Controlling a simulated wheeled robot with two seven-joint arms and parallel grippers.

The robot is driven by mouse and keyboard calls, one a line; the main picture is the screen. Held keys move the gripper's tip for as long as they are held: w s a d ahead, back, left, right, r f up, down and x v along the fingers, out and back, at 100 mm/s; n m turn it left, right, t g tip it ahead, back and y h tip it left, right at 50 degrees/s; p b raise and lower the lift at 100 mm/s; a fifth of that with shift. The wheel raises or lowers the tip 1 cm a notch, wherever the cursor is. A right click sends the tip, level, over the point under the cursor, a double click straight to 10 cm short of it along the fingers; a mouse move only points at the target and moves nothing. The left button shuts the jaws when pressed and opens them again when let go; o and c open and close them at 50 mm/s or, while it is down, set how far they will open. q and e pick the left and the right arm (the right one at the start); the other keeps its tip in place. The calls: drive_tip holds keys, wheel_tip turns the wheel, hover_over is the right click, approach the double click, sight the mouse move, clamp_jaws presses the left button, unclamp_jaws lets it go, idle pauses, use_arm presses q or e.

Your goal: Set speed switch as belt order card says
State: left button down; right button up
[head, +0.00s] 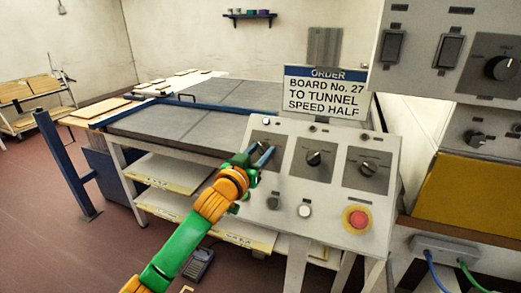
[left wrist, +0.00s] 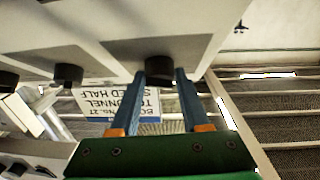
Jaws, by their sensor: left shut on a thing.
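The order card (head: 325,94) stands above the control panel (head: 336,135) and reads "ORDER BOARD No. 27 TO TUNNEL SPEED HALF". It also shows upside down in the left wrist view (left wrist: 118,103). The sloped panel has three dark rotary knobs: the left knob (left wrist: 160,68), the middle knob (head: 313,158) and the right knob (head: 366,168). My left gripper (head: 262,157) is shut on the left knob, one finger on each side. The gripper mostly hides that knob in the head view. Its setting and the panel's small labels cannot be read. My right gripper is out of view.
A red emergency button (head: 356,219) on a yellow base and a white button (head: 304,211) sit low on the panel. A grey switch box (head: 452,50) with more controls hangs at upper right. A grey-topped table (head: 200,122) stands behind the panel. Open floor lies at left.

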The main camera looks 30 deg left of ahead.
use_arm(q)
drive_tip(key=m+h+p, duration=0.2)
drive_tip(key=m+p, duration=0.1)
drive_tip(key=p, duration=0.1)
drive_tip(key=r+m+g+h+p, duration=0.1)
drive_tip(key=m+h+p, duration=0.2)
drive_tip(key=m+p, duration=0.1)
drive_tip(key=a+m+g+h+p, duration=0.1)
drive_tip(key=m+h+p, duration=0.2)
drive_tip(key=m, duration=0.1)
drive_tip(key=shift+w+a+r+p, duration=0.1)
drive_tip(key=shift+r+p, duration=0.15)
drive_tip(key=shift+p, duration=0.15)
drive_tip(key=shift+f+m+g+h+p, duration=0.15)
drive_tip(key=shift+m+g+h+p, duration=0.3)
drive_tip(key=shift+m+p, duration=0.25)
drive_tip(key=shift+f+m+g+h+p, duration=0.15)
drive_tip(key=shift+m+g+h+p, duration=0.25)
drive_tip(key=shift+m+g, duration=0.25)
drive_tip(key=shift+m, duration=0.25)
drive_tip(key=shift+c, duration=1.9)
unclamp_jaws()
drive_tip(key=shift+w+f, duration=0.1)
drive_tip(key=shift+f, duration=0.1)
